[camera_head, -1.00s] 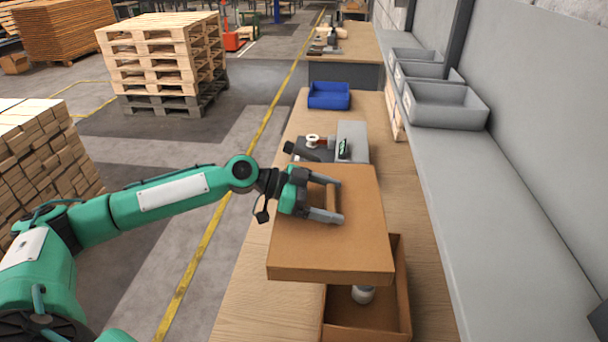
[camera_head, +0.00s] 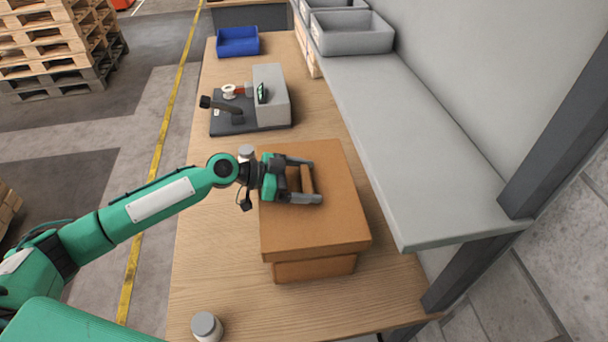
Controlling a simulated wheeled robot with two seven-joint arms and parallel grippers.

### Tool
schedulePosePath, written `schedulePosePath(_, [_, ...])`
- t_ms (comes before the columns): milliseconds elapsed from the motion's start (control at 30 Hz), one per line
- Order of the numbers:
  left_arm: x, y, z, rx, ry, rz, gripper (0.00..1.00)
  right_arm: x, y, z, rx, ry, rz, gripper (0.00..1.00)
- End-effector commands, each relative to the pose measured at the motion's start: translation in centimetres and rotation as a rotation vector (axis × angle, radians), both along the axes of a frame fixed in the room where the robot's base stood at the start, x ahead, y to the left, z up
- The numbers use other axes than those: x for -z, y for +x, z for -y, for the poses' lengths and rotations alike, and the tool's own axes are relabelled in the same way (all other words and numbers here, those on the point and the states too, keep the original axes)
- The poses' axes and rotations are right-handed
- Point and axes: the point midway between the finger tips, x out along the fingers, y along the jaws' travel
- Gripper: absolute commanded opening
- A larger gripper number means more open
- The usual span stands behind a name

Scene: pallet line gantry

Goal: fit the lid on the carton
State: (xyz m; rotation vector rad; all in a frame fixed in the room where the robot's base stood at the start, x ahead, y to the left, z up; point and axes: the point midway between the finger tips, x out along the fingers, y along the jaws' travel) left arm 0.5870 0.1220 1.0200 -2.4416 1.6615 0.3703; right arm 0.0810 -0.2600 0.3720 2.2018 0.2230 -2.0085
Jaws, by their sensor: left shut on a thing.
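The brown lid (camera_head: 320,222) is a flat cardboard square with a small raised handle bar (camera_head: 307,180). My left gripper (camera_head: 314,181) comes in from the left and is shut on that handle, one finger on each side. The carton (camera_head: 316,268) is under the lid; only a strip of its near wall shows. The lid covers the carton's opening and overhangs the wall on both sides. I cannot tell whether the lid is fully seated or slightly raised. The carton's inside is hidden. My right gripper is not in view.
A white-grey jar (camera_head: 206,326) stands on the bench (camera_head: 200,250) at the near left. Another jar (camera_head: 247,153) is beside the gripper wrist. A grey-black device (camera_head: 270,97) and blue bin (camera_head: 238,41) stand farther back. A grey shelf (camera_head: 420,150) runs along the right.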

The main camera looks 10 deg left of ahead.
Motion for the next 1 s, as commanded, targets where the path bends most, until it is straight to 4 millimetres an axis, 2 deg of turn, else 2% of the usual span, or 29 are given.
schedulePosePath(433, [3.3,0.0,0.0,-0.001,-0.001,0.001,0.57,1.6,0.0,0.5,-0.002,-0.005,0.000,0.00])
schedulePosePath(900, [6.1,0.0,0.0,-0.001,-0.001,0.001,0.57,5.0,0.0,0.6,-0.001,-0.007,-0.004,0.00])
schedulePosePath(1000, [6.5,0.0,0.0,-0.001,-0.001,0.001,0.57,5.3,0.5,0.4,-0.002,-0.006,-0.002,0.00])
